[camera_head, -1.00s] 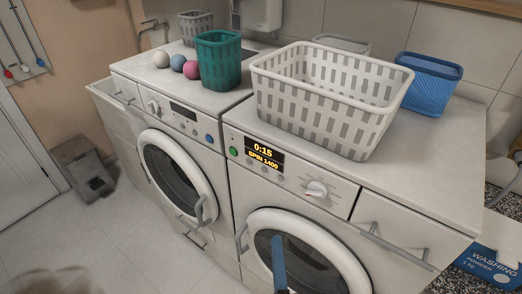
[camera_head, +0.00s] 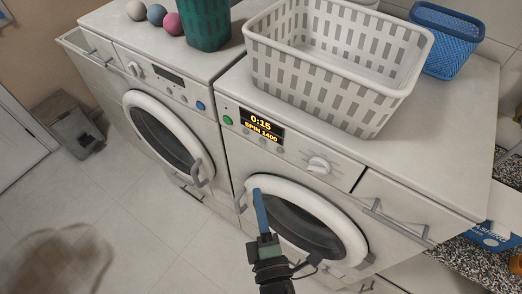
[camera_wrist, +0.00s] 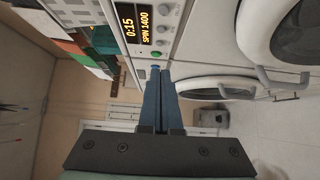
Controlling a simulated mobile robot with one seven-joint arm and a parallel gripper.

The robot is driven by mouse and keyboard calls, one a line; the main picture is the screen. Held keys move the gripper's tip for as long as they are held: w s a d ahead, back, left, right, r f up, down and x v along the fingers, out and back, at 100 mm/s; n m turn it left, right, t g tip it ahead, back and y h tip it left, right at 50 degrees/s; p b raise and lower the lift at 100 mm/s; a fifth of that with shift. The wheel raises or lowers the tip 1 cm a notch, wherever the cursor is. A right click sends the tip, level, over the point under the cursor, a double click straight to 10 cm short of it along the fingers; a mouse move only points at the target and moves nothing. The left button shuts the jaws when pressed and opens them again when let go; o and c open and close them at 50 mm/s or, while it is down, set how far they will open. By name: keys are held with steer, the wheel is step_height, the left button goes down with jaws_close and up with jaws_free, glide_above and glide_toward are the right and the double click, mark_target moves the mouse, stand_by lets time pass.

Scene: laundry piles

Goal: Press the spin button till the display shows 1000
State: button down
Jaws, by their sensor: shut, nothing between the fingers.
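The right washing machine (camera_head: 300,160) has a lit display (camera_head: 262,125) reading 0:15 and SPIN 1400. The display also shows in the wrist view (camera_wrist: 137,25). A green button (camera_head: 227,120) sits left of the display. In the wrist view the fingertips (camera_wrist: 160,68) appear close to the green button, apart from the panel as far as I can tell.
A white basket (camera_head: 335,70) and a blue basket (camera_head: 447,40) stand on top. The left machine (camera_head: 165,110) carries a green basket (camera_head: 205,22) and several balls. A washing powder box (camera_head: 495,238) is at the lower right. Floor at the left is mostly clear.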

steer(key=p, duration=0.1)
glide_toward(262, 141)
steer(key=w+a, duration=0.4)
steer(key=shift+w+d+f+p, duration=0.15)
steer(key=shift+w+d+p, duration=0.3)
steer(key=shift+w+d, duration=0.7)
steer(key=shift+w, duration=0.1)
